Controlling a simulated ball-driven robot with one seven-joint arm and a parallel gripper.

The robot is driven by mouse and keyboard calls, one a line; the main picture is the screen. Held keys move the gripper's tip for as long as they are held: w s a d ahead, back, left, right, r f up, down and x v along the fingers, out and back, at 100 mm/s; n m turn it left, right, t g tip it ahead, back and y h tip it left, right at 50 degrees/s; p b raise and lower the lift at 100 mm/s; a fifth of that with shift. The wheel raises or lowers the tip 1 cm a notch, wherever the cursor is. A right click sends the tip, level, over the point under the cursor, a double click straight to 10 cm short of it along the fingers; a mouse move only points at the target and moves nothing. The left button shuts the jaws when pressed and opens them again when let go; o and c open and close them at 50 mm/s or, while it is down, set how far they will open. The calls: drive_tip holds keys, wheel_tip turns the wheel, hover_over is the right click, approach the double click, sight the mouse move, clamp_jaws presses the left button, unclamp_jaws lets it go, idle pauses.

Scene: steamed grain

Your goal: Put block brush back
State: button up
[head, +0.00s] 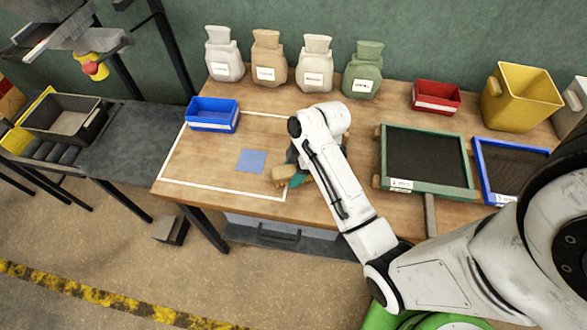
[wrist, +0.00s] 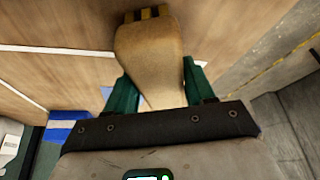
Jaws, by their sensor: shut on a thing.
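The block brush (head: 283,172), a tan wooden block, is in my gripper (head: 294,180) over the front middle of the wooden table. In the wrist view the block brush (wrist: 150,52) lies between the two green fingers of my gripper (wrist: 158,85), which are shut on it. Its far end shows dark and yellow stripes. Part of the brush is hidden by my arm in the head view. I cannot tell whether it touches the table.
A blue square (head: 252,161) lies left of my gripper inside a white outline. A blue bin (head: 212,117) stands behind it. Several labelled sacks (head: 268,60) line the back. A green-framed sieve (head: 425,160) lies right of my arm. The table's front edge is close.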

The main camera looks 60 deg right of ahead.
drive_tip(key=shift+f, duration=0.2)
drive_tip(key=o, duration=0.9)
drive_tip(key=shift+o, duration=0.2)
drive_tip(key=shift+r, duration=0.1)
drive_tip(key=p+v, duration=0.1)
drive_tip(key=v, duration=0.9)
drive_tip(key=shift+r, duration=0.35)
drive_tip(key=s+a+f+m+g+h+p, duration=0.2)
drive_tip(key=s+a+m+h, duration=0.1)
drive_tip(key=s+a+m, duration=0.6)
drive_tip(key=s+a, duration=0.2)
drive_tip(key=a, duration=0.2)
drive_tip(key=shift+a+f+h, duration=0.3)
drive_tip(key=shift+a+f, duration=0.1)
